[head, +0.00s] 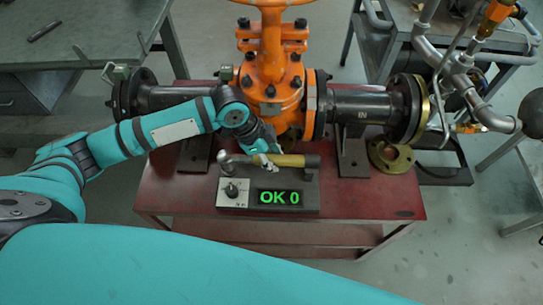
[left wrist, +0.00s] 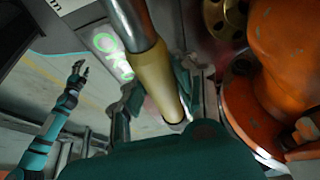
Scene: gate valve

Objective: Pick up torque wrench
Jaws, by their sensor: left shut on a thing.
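The torque wrench has a yellow-tan handle (head: 290,160) and lies crosswise in the head view, just above the back edge of the display box. Its silver end (head: 225,159) points left. My left gripper (head: 266,149) comes down from behind and is shut on the handle. In the left wrist view the handle (left wrist: 160,82) runs between the fingers of my left gripper (left wrist: 155,98), with a metal shaft (left wrist: 133,22) at its upper end. I cannot tell whether the wrench touches the box. My right gripper (left wrist: 79,72) shows small in the left wrist view; its jaw state is unclear.
The display box (head: 240,205) reads "OK 0" and stands on the red table (head: 390,205). Behind the wrench is the orange valve (head: 270,75) between dark pipes (head: 355,107). A brass flange (head: 390,155) lies at right. The red table's right front is clear.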

